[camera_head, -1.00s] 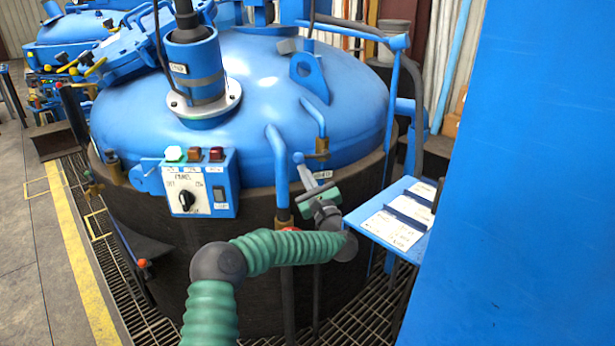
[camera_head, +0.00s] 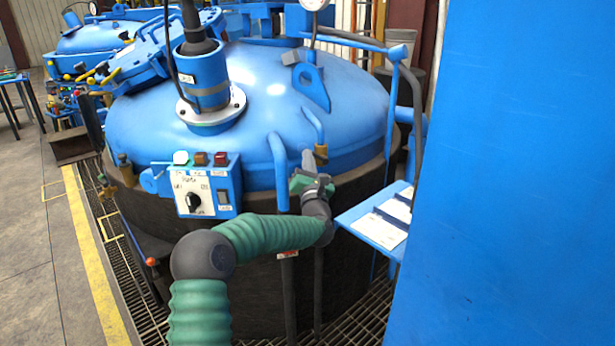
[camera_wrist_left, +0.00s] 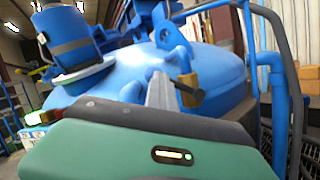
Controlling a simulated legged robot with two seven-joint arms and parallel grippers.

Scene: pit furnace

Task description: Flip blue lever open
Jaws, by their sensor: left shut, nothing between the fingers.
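The blue furnace lid (camera_head: 350,110) fills the middle of the head view. My left gripper (camera_head: 308,160) is in front of its rim, shut and empty, pointing up and away. In the left wrist view its grey fingers (camera_wrist_left: 160,92) are together beside a brass valve (camera_wrist_left: 188,90) with a short dark handle end, on a bent blue pipe. I cannot tell whether they touch. I cannot single out a blue lever for certain; part of the valve area is hidden by the gripper. A thick blue bent pipe (camera_head: 279,165) stands just left of the gripper. My right gripper is not in view.
A control box (camera_head: 205,190) with buttons and a black knob is left of my gripper. A blue shelf with papers (camera_head: 375,230) is close on the right. A large blue panel (camera_head: 510,180) blocks the right side. The left floor (camera_head: 35,240) is clear.

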